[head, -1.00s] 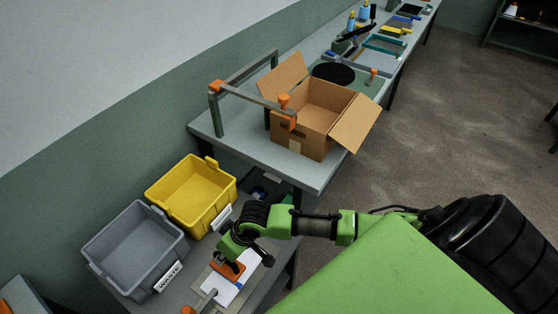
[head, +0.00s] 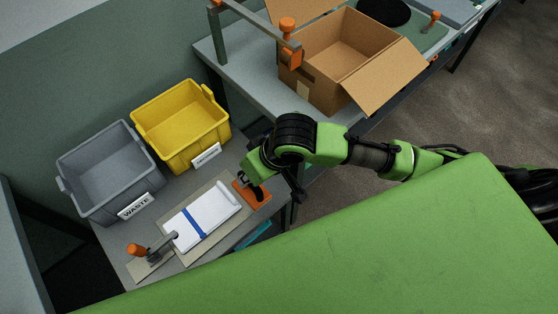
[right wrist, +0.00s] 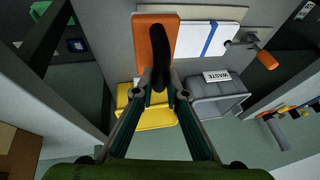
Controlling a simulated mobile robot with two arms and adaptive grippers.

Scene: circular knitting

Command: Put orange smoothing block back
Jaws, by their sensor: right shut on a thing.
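The orange smoothing block (head: 259,202) is a flat orange plate with a dark upright handle. It is at the right end of the board, beside the white fabric. My right gripper (head: 258,181) is above it, shut on the handle. In the right wrist view the orange plate (right wrist: 143,43) and its black handle (right wrist: 162,50) lie just beyond the fingertips (right wrist: 159,88). I cannot tell whether the plate touches the surface beneath. The white fabric (head: 214,206) with a blue stripe lies on a beige board (head: 184,256). My left gripper is not in view.
A grey waste bin (head: 100,203) and a yellow bin (head: 187,155) stand behind the board. A clamp with an orange knob (head: 137,250) is at the board's left end. An open cardboard box (head: 336,75) and a metal frame (head: 221,40) stand on the farther table.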

